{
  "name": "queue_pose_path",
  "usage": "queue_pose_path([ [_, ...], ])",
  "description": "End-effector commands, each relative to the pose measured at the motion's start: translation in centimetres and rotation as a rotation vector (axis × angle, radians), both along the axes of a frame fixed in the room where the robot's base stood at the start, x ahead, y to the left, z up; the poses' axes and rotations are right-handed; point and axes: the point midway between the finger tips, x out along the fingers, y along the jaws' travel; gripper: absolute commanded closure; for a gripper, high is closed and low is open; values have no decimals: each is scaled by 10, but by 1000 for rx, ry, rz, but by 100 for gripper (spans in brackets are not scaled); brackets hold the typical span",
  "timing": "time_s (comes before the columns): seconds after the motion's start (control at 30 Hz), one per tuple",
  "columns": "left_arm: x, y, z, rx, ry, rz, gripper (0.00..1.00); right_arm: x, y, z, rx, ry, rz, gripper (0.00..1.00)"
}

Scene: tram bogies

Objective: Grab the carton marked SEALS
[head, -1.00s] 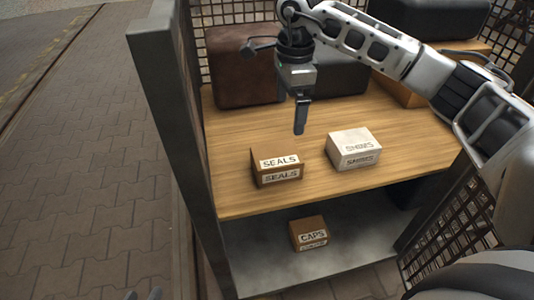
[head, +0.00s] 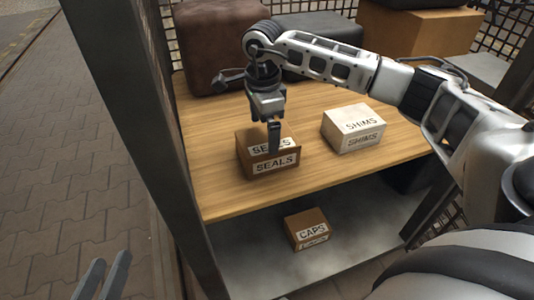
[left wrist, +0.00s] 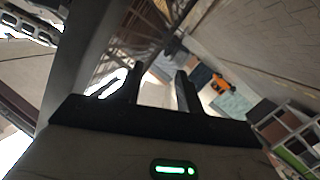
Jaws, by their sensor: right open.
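The SEALS carton (head: 246,158) is a brown box with white labels on its top and front. It sits on the wooden upper shelf (head: 330,172), near the front left. My right gripper (head: 274,148) points down at this carton, and its visible finger overlaps the top and front labels. The other finger is hidden, and I cannot tell whether the finger touches the box. The right gripper is open. My left gripper (head: 108,262) is low at the left edge, over the paving and away from the shelf. Its fingers stand apart and empty in the left wrist view (left wrist: 160,85).
A white SHIMS carton (head: 342,138) stands right of the SEALS carton. A brown CAPS carton (head: 298,228) stands on the grey lower shelf (head: 250,262). A dark post (head: 140,120) bounds the left side.

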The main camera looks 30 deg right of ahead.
Motion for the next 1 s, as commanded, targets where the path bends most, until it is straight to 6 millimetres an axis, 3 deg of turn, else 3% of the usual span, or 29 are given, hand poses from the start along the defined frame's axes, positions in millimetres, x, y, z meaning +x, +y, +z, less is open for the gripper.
queue_pose_path([
  [0.1,0,-1,1,-26,-6,-2,64,0,0,-16,-1,0,0,0],
  [0.37,0,-2,0,-55,-6,-7,64,-1,-2,-32,-1,0,0,0],
  [0.53,-1,-5,-6,-115,-1,-15,64,-5,-8,-58,-1,2,1,0],
  [0.67,3,-4,9,-134,-64,-7,64,-4,-7,-72,0,0,1,0],
  [0.87,7,-3,23,-140,-107,-7,64,-4,-7,-71,0,-2,1,0],
  [0.9,7,-3,23,-139,-107,-7,64,-4,-7,-71,0,-2,1,3],
  [1.0,6,-4,21,-137,-102,-10,64,-4,-7,-71,0,-1,1,31],
])
